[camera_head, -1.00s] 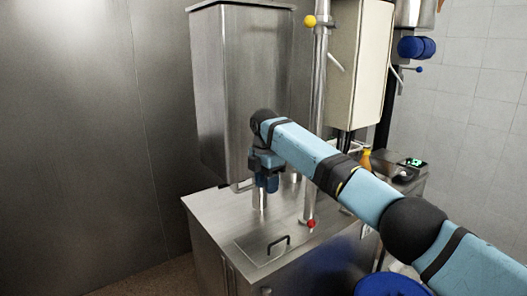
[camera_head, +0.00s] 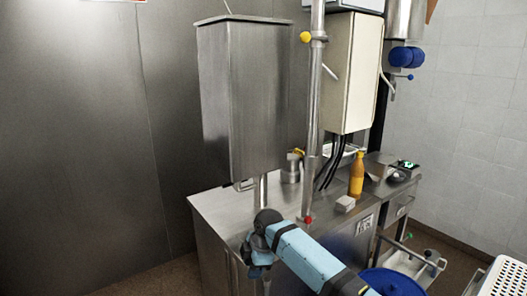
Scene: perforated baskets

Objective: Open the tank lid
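A steel cabinet with a flat top (camera_head: 213,205) stands in the middle. The lid and its dark handle, seen earlier in that top, are now mostly or wholly hidden behind my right arm. My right gripper (camera_head: 257,270) is low, at the front part of the cabinet, pointing down. Its fingers are small and dark, and I cannot tell whether they are open or touch the handle. A tall steel tank (camera_head: 243,100) with a flat cover (camera_head: 250,18) hangs above the cabinet top. My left gripper is not in view.
A vertical pipe (camera_head: 316,110) with a red knob (camera_head: 308,220) rises from the cabinet top. Behind it are a cream box (camera_head: 350,75), a yellow bottle (camera_head: 357,175) and a small pale block (camera_head: 345,203). A blue round thing (camera_head: 390,282) and a white perforated basket (camera_head: 505,278) are at lower right.

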